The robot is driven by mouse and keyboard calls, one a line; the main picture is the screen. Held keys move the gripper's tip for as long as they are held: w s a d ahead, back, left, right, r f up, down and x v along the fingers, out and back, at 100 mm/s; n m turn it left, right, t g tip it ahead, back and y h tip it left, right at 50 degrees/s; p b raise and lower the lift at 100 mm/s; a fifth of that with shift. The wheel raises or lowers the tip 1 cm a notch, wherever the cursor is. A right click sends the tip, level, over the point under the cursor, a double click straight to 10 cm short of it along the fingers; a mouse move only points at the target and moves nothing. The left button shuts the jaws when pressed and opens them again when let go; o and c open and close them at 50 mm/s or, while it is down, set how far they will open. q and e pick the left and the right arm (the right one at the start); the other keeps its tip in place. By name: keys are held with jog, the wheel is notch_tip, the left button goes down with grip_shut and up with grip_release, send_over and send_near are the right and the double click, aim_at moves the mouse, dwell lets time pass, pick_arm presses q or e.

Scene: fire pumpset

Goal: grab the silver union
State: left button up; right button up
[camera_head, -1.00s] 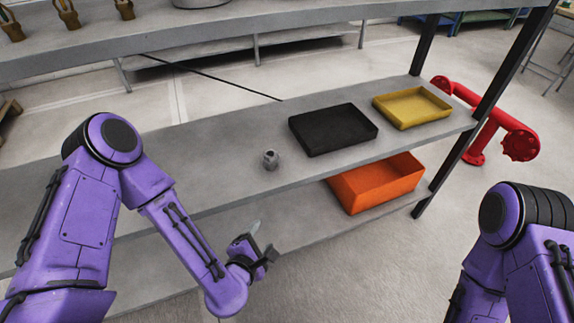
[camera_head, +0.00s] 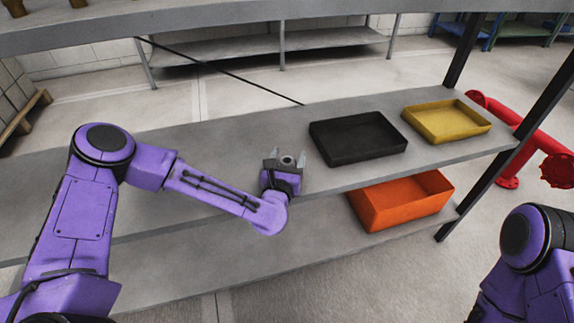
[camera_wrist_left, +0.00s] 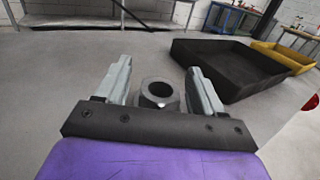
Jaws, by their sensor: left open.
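The silver union (camera_head: 287,161) is a small grey ring-shaped fitting on the middle shelf, left of the black tray. In the left wrist view the union (camera_wrist_left: 159,93) stands with its round hole visible, between the two fingers. My left gripper (camera_head: 286,156) is open around it, one finger on each side, with a gap showing on both sides. The left gripper (camera_wrist_left: 161,85) also shows in the wrist view, where its palm hides the union's lower front. My right gripper is out of view; only part of my right arm shows at the lower right.
A black tray (camera_head: 358,155) lies close to the right of the union, with a yellow tray (camera_head: 487,130) beyond it. An orange bin (camera_head: 398,216) is on the shelf below.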

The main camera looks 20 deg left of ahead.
pick_arm(q)
jog(key=shift+s, duration=0.1)
grip_shut()
